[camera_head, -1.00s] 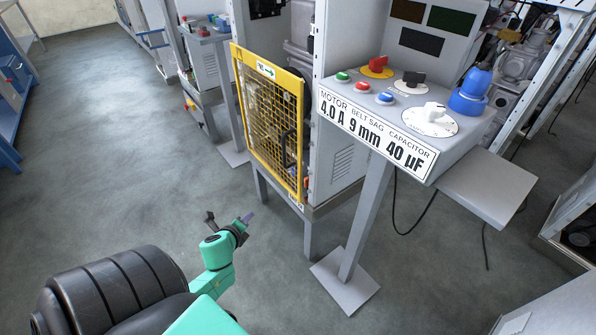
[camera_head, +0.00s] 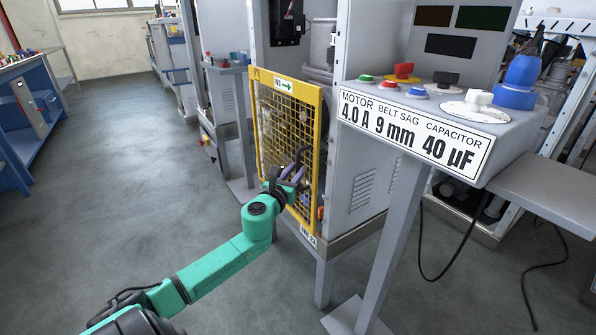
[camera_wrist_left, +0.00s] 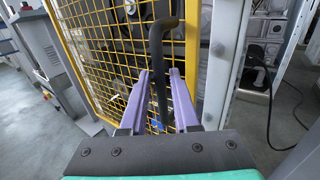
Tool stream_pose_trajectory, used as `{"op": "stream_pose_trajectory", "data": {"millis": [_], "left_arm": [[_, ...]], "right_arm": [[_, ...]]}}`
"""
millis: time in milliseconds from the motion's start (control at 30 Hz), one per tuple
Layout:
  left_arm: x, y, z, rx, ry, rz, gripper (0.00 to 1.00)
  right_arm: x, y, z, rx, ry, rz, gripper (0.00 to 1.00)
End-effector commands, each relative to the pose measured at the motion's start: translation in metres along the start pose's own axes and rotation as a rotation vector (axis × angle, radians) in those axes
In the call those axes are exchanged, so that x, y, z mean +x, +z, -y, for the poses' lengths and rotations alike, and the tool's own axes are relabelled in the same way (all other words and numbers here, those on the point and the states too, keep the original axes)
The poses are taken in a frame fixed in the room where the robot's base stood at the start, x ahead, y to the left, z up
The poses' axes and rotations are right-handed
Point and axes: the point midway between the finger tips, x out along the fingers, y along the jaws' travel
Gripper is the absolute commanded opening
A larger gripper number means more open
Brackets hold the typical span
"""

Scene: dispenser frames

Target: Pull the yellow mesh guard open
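The yellow mesh guard (camera_head: 272,117) stands upright on the front of the grey machine cabinet and looks closed. Its dark bar handle (camera_wrist_left: 157,55) runs upright on the guard's right part. My left gripper (camera_head: 292,172) is at the handle. In the left wrist view the gripper (camera_wrist_left: 159,80) has its two purple fingers apart, one on each side of the handle's lower part. A gap shows between the fingers and the handle, so they do not clamp it. My right gripper is not in view.
A control panel with a label plate (camera_head: 415,130) juts out on a grey post (camera_head: 395,245) right of the guard. A black cable (camera_wrist_left: 270,110) hangs farther right. The grey floor (camera_head: 130,190) left of the guard is clear.

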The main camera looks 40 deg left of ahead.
Motion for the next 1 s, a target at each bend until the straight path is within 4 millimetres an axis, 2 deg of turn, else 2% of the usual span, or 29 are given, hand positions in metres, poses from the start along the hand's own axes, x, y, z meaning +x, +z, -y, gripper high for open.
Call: {"op": "stream_pose_trajectory", "data": {"millis": [133,367,400,467,500,1000], "left_arm": [[0.0141,0.0002,0.0001,-0.002,0.0,0.001,0.3],[0.0158,-0.0003,0.0004,-0.002,-0.001,-0.001,0.3],[0.0158,-0.0003,0.0004,-0.002,-0.001,-0.001,0.26],[0.0157,-0.0003,0.0004,-0.002,-0.001,-0.001,0.03],[0.0157,-0.0003,0.0004,-0.002,-0.001,-0.001,0.0],[0.0154,-0.0006,0.0006,-0.002,-0.001,-0.001,0.0]], "right_arm": [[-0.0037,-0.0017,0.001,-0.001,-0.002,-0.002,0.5],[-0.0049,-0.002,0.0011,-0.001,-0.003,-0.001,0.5],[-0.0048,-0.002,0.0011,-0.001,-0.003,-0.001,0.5],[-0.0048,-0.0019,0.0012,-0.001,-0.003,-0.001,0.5],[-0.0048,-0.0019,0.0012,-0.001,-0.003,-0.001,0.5],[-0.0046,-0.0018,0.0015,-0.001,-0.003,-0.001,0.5]]}}
